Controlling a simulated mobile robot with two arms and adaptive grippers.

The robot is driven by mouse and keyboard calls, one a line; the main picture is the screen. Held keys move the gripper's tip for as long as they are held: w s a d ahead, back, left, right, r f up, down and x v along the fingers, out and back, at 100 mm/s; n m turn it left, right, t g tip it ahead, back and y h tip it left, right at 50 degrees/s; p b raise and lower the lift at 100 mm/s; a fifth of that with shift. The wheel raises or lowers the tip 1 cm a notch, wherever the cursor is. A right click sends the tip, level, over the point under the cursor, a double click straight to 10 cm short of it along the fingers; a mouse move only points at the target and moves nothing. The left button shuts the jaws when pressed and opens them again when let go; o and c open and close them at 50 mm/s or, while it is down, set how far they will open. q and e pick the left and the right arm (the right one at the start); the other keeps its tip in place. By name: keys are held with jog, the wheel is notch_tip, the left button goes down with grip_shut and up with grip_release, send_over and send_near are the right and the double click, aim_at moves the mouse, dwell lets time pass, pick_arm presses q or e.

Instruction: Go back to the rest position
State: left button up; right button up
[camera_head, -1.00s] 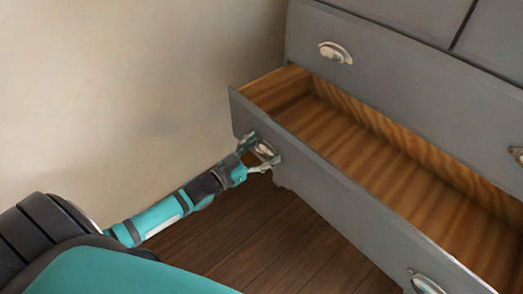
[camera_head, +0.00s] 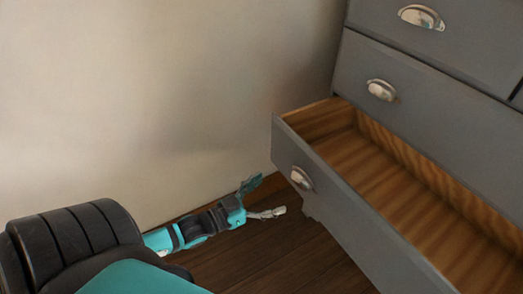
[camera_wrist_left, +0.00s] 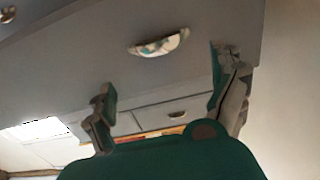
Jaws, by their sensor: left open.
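My left gripper (camera_head: 264,199) is open and empty, low over the wood floor and apart from the dresser. In the left wrist view its two fingers (camera_wrist_left: 165,95) are spread wide with nothing between them. The grey dresser (camera_head: 440,90) stands at the right with its bottom drawer (camera_head: 350,222) pulled open. The open drawer is empty where I see into it. A metal cup handle (camera_head: 301,178) is on that drawer's front, right of my gripper; a cup handle also shows in the left wrist view (camera_wrist_left: 160,43). My right gripper is not in view.
The dresser's upper drawers are shut, with cup handles such as this handle (camera_head: 381,90). A plain beige wall (camera_head: 160,90) stands behind and to the left. The dark wood floor (camera_head: 285,255) is bare between my arm and the dresser.

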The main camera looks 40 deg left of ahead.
pick_arm(q)
jog(key=shift+v, duration=0.95)
jog(key=s+d+f+n+g+y, duration=0.1)
jog(key=s+f+g+y, duration=0.3)
jog(key=f, duration=1.2)
jog(key=s+d+f+n+g+y, duration=0.15)
jog(key=s+f+g, duration=0.5)
jog(key=f, duration=0.85)
jog(key=s+d+f+g, duration=0.5)
jog(key=s+d+f, duration=0.2)
jog(key=s, duration=0.3)
jog(key=s+a+r+p, duration=0.1)
jog(key=s+r+p, duration=0.1)
jog(key=s+p, duration=0.4)
jog(key=s+a+r+p, duration=0.1)
jog(key=s+r+p, duration=0.1)
jog(key=s+p, duration=0.4)
jog(key=shift+s+a+m+y+p, duration=0.25)
jog(key=shift+a+m+y+p, duration=0.15)
jog(key=shift+p, duration=0.65)
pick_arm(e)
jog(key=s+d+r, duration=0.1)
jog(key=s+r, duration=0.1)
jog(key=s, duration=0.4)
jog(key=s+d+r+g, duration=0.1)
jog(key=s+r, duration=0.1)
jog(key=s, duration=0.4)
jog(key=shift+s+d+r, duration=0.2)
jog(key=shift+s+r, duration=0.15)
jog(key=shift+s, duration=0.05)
